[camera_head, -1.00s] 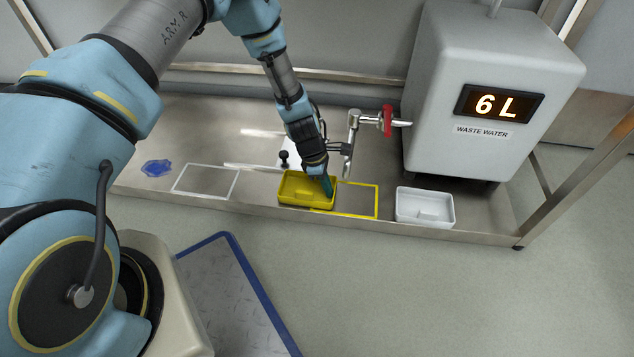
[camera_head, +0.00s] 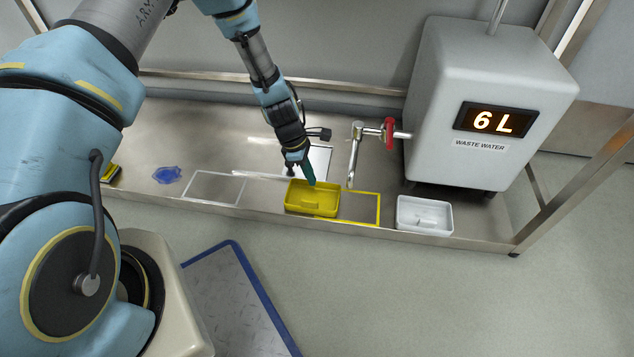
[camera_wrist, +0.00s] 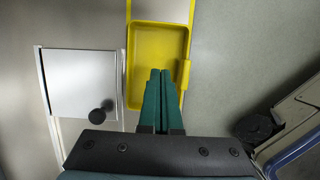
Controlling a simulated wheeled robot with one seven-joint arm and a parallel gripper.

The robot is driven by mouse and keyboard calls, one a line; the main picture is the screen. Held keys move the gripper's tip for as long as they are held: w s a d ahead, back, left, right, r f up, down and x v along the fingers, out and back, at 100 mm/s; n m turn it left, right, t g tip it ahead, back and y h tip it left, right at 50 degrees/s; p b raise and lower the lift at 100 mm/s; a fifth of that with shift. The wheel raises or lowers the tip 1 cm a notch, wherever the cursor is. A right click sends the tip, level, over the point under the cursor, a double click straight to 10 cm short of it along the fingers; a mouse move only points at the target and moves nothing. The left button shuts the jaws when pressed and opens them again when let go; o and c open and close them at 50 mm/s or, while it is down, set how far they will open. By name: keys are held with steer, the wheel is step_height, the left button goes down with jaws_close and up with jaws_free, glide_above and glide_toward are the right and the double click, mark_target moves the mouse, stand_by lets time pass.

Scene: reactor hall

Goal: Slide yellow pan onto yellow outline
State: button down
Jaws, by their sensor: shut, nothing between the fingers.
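The yellow pan (camera_head: 318,205) sits on the steel bench, overlapping the left part of the yellow outline (camera_head: 379,208). The outline's right part shows bare to the pan's right. In the wrist view the pan (camera_wrist: 160,50) lies ahead of the fingers, with a strip of the outline (camera_wrist: 128,10) beyond it. My gripper (camera_head: 311,182) is shut and empty, its green fingertips at the pan's back edge in the head view. In the wrist view my gripper (camera_wrist: 160,74) overlaps the pan's near end. I cannot tell whether it touches the pan.
A white pan (camera_head: 424,216) stands right of the outline. A tap (camera_head: 355,150) with a red handle juts from the waste water tank (camera_head: 490,100). A white panel (camera_head: 319,160) with a black knob lies behind the yellow pan. A white outline (camera_head: 214,188) and a blue item (camera_head: 167,175) are at left.

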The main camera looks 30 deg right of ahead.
steer(key=r, duration=0.2)
steer(key=m+t+y+b, duration=0.2)
steer(key=m+b, duration=0.1)
steer(key=m, duration=3.3)
glide_toward(270, 196)
step_height(270, 196, down, 7)
steer(key=b, duration=0.5)
steer(key=shift+s+d+f, duration=0.1)
steer(key=shift+s, duration=0.05)
steer(key=shift+s+d+r+b, duration=0.2)
steer(key=shift+s+d+b, duration=0.45)
steer(key=shift+s+d, duration=0.3)
steer(key=shift+s+d+r, duration=0.15)
steer(key=shift+s+d, duration=0.3)
steer(key=shift+d, duration=0.05)
